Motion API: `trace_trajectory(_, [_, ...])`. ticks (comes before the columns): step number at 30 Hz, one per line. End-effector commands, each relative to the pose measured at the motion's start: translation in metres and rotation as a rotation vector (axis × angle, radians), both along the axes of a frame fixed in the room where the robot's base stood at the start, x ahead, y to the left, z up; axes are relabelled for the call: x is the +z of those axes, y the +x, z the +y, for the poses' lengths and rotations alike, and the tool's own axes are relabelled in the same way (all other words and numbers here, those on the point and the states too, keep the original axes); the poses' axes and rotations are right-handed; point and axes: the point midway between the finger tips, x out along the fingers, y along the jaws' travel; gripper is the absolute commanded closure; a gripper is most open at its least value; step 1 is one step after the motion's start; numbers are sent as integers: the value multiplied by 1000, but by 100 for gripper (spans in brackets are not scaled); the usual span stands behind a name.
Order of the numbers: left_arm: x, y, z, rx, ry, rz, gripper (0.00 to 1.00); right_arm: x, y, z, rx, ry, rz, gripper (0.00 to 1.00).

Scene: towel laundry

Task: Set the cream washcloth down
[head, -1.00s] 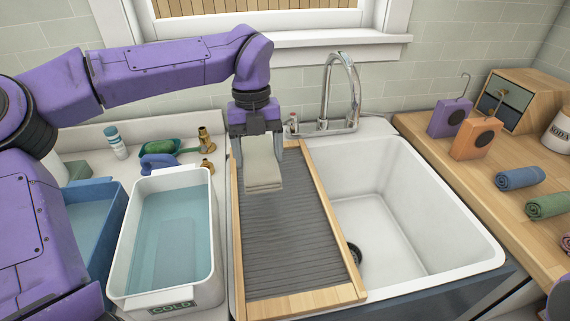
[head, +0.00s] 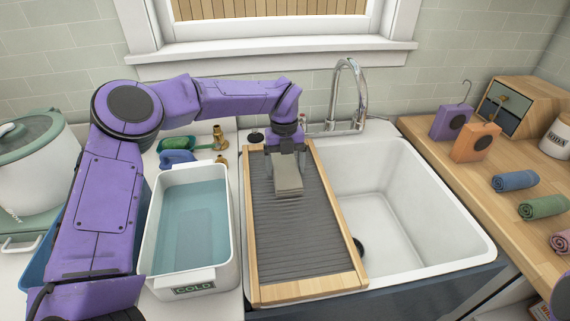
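The cream washcloth (head: 288,182) is a folded, flat-sided bundle. It hangs below my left gripper (head: 287,160), between the two fingers, which are shut on its upper part. The cloth is over the upper part of the grey ribbed board with a wooden frame (head: 308,289), and its lower edge is at or just above the ribs. I cannot tell whether it touches them. My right gripper is not in view.
A white tub of water marked COLD (head: 194,283) stands left of the board. The sink (head: 390,225) and tap (head: 347,95) are at its right. Rolled towels, including a blue one (head: 515,181), lie on the wooden counter (head: 470,165). The lower board is clear.

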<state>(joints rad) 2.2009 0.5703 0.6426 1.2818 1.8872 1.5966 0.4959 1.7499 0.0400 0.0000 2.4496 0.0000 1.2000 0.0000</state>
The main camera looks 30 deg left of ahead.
Motion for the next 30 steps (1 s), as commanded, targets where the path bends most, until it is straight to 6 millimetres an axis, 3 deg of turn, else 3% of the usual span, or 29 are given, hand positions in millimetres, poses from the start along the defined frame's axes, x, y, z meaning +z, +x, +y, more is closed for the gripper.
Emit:
trace_trajectory(11, [10,1,1,2,0,-3,0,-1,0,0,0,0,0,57])
trace_trajectory(21, [93,10,7,3,1,-4,0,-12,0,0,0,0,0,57])
trace_trajectory(25, [114,11,8,2,1,-2,0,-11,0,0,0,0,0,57])
trace_trajectory(30, [122,12,9,1,0,0,0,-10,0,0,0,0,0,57])
